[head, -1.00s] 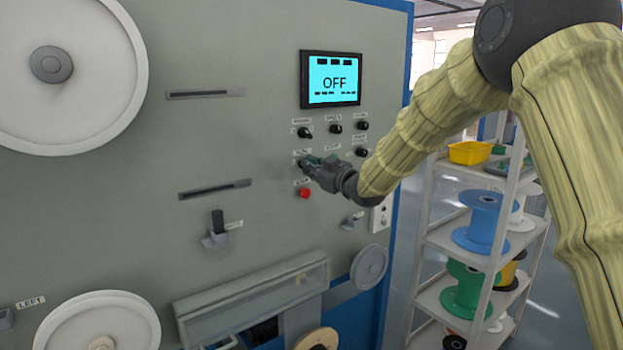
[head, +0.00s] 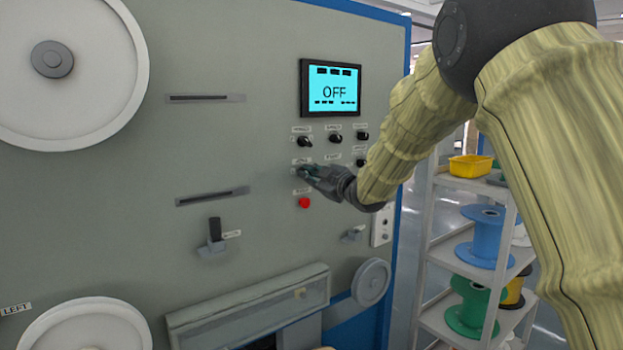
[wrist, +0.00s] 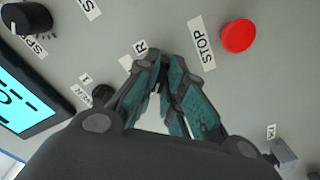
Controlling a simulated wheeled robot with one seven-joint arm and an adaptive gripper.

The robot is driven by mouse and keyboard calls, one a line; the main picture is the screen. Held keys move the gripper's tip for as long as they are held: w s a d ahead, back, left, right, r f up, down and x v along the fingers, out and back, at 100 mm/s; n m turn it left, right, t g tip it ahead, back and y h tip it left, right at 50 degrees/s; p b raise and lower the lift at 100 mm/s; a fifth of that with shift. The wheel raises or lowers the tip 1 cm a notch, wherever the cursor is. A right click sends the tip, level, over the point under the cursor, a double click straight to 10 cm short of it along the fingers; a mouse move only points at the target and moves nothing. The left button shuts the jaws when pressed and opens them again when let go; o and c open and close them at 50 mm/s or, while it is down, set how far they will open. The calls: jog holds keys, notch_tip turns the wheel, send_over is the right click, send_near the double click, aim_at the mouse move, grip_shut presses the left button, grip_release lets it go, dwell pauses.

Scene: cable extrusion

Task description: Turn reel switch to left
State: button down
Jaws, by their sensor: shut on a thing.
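My gripper (head: 305,171) is at the control panel, below the screen and just above the red button. In the wrist view my gripper (wrist: 162,62) has its teal-padded fingers closed together at the tips, against the panel. They are shut on a small knob, the reel switch by its place. The fingers hide almost all of the knob, so I cannot tell which way it points. The screen (head: 331,93) reads OFF.
A red stop button (head: 304,202) sits close below my fingers. Black knobs (head: 305,141) and (head: 335,138) are above. A lever (head: 214,230) stands out lower left. A shelf with a blue spool (head: 482,236) and a yellow bin (head: 470,167) is right of the machine.

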jog(key=shift+d, duration=0.1)
jog(key=c, duration=1.5)
grip_release()
jog(key=shift+d, duration=0.1)
jog(key=v, duration=1.1)
jog(key=shift+s+d, duration=0.2)
jog(key=shift+s, duration=0.1)
